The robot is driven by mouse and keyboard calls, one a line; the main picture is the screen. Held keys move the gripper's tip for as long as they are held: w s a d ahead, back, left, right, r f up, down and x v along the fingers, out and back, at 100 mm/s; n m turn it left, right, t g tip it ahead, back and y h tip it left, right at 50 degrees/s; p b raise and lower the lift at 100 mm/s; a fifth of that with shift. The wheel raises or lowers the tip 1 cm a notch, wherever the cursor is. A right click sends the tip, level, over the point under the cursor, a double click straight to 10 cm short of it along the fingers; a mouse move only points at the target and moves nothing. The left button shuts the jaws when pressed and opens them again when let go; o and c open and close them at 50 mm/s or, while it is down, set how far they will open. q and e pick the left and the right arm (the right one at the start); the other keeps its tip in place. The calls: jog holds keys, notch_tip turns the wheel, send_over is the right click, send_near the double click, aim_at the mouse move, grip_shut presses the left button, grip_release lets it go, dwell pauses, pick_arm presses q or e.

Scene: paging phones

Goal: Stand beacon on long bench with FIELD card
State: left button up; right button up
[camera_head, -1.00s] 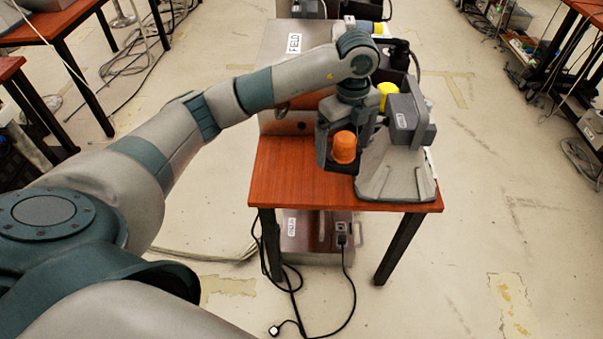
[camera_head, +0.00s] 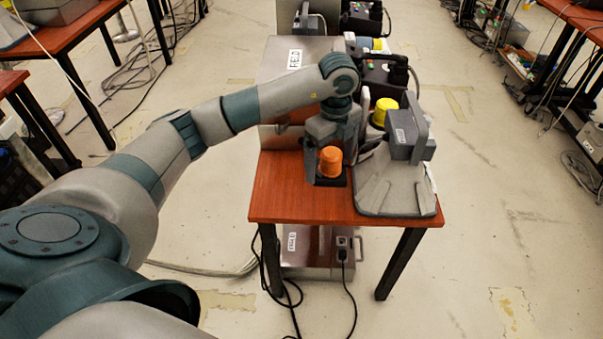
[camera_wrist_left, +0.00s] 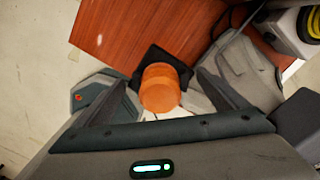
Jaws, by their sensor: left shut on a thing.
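The beacon has an orange cap (camera_head: 330,161) and a dark square base. It is upright over the left front part of the red-brown bench top (camera_head: 285,207); whether its base touches the wood I cannot tell. My left gripper (camera_head: 331,150) is shut on the beacon from behind in the head view. The left wrist view also shows the orange cap (camera_wrist_left: 160,88) between the fingers, with the black base beyond it. The white FIELD card (camera_head: 295,59) is on a metal case at the bench's back left. My right gripper is not in view.
A grey stand (camera_head: 395,192) with a labelled block stands just right of the beacon. A yellow cap (camera_head: 383,110) and black devices are behind it. A metal case (camera_head: 315,250) and cables lie under the bench. Bare wood is left of the beacon.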

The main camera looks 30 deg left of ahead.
pick_arm(q)
jog(key=a+f, duration=0.1)
jog(key=a, duration=0.1)
jog(key=a+f, duration=0.2)
jog(key=a, duration=0.1)
jog(key=a+f+p, duration=0.1)
jog(key=a+f, duration=0.1)
jog(key=a, duration=0.1)
jog(key=shift+s+a, duration=0.1)
jog(key=shift+s, duration=0.2)
jog(key=shift+r, duration=0.1)
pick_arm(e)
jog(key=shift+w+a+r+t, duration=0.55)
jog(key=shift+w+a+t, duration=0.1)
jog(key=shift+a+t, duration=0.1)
pick_arm(q)
notch_tip(320, 180, down, 3)
jog(key=shift+f+p, duration=0.2)
jog(key=shift+p, duration=0.35)
jog(key=shift+f, duration=0.35)
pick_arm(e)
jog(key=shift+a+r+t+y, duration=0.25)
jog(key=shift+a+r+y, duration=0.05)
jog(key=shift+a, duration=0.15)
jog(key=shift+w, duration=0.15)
